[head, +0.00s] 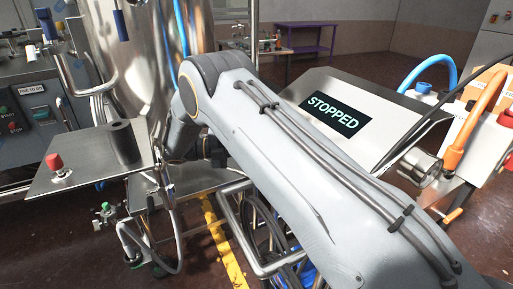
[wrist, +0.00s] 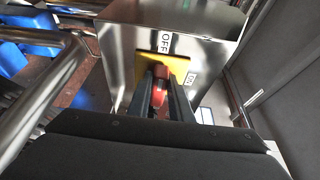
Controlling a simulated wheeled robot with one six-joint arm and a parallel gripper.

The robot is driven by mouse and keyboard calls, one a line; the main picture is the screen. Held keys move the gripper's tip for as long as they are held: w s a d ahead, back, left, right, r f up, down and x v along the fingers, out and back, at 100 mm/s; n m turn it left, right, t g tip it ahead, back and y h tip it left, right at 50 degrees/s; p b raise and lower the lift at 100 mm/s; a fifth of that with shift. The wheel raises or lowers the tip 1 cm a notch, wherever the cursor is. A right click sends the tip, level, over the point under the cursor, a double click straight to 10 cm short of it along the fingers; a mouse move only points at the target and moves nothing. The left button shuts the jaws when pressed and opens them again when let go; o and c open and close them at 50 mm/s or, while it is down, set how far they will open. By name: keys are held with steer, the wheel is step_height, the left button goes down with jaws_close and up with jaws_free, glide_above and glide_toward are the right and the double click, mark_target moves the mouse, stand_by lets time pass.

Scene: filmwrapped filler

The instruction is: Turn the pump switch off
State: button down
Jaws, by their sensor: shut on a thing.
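The pump switch is a red handle (wrist: 159,92) on a yellow plate (wrist: 184,65), fixed to a shiny metal box (wrist: 125,45) in the wrist view. An OFF label (wrist: 165,42) is above the handle and an ON label (wrist: 190,79) is at its right. My gripper (wrist: 163,82) is shut on the red handle, with one dark finger on each side. The handle looks roughly in line with the OFF label, but the fingers hide part of it. In the head view, my arm hides the switch. A display (head: 332,115) reads STOPPED.
A metal panel with a red button (head: 55,162) and a dark cylinder (head: 124,142) is at the left. A tall steel vessel (head: 135,60) stands behind my arm. Orange and blue hoses (head: 484,105) are at the right. Metal pipes (wrist: 50,85) run left of the switch box.

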stand_by(0.3)
steer(key=c, duration=1.6)
jaws_free()
steer(key=shift+r, duration=0.45)
steer(key=o, duration=1)
steer(key=r, duration=0.8)
steer(key=shift+w+a+r, duration=0.15)
steer(key=shift+w+r, duration=0.05)
steer(key=shift+w, duration=0.1)
steer(key=shift+s+r+b, duration=0.15)
steer(key=shift+r+b, duration=0.15)
steer(key=shift+r, duration=0.05)
steer(key=c, duration=0.4)
